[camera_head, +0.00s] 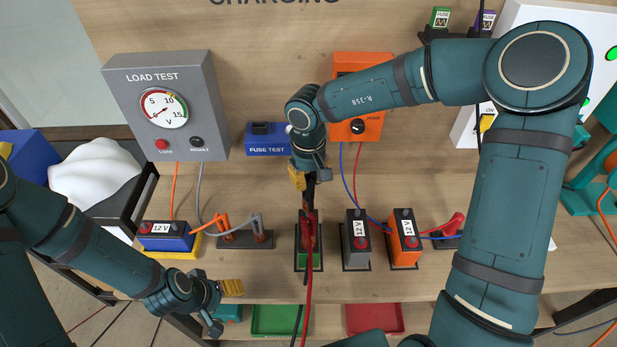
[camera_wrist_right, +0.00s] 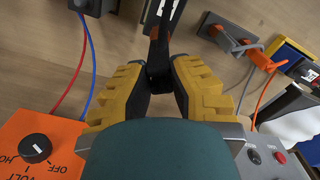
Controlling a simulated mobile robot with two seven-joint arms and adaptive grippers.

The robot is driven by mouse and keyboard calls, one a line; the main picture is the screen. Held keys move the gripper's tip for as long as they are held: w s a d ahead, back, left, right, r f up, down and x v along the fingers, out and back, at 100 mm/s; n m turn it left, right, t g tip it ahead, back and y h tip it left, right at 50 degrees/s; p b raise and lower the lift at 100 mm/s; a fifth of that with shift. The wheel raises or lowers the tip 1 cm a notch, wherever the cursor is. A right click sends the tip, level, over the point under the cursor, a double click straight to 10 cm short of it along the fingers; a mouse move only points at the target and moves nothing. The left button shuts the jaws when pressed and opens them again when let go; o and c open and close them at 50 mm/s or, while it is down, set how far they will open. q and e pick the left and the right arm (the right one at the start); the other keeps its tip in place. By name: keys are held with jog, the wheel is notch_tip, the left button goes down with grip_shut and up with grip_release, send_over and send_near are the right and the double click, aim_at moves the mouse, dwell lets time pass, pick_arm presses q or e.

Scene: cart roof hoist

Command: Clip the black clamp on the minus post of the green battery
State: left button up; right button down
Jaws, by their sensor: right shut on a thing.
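The green battery (camera_head: 302,262) stands upright in a dark holder at the middle of the bench, mostly covered by a red clamp (camera_head: 308,228) and cables. My right gripper (camera_head: 303,180) is above and behind this battery, shut on the black clamp (camera_head: 309,192). In the right wrist view the black clamp (camera_wrist_right: 159,80) sits between the yellow fingers. The minus post is hidden, and I cannot tell whether the black clamp touches it. My left gripper (camera_head: 231,288) is low at the left, near the bench's front edge; its opening is unclear.
A grey battery (camera_head: 355,250) and an orange battery (camera_head: 404,251) stand close on the right. A blue battery (camera_head: 166,242) is at left. The load tester (camera_head: 190,145), fuse tester (camera_head: 266,150) and orange meter (camera_head: 372,140) stand behind. A red cable (camera_head: 308,300) hangs over the front edge.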

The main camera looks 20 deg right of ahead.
jog(key=shift+f, duration=1.75)
jog(key=c, duration=0.9)
grip_release()
notch_tip(320, 180, up, 12)
jog(key=shift+r, duration=0.1)
jog(key=shift+s, duration=0.1)
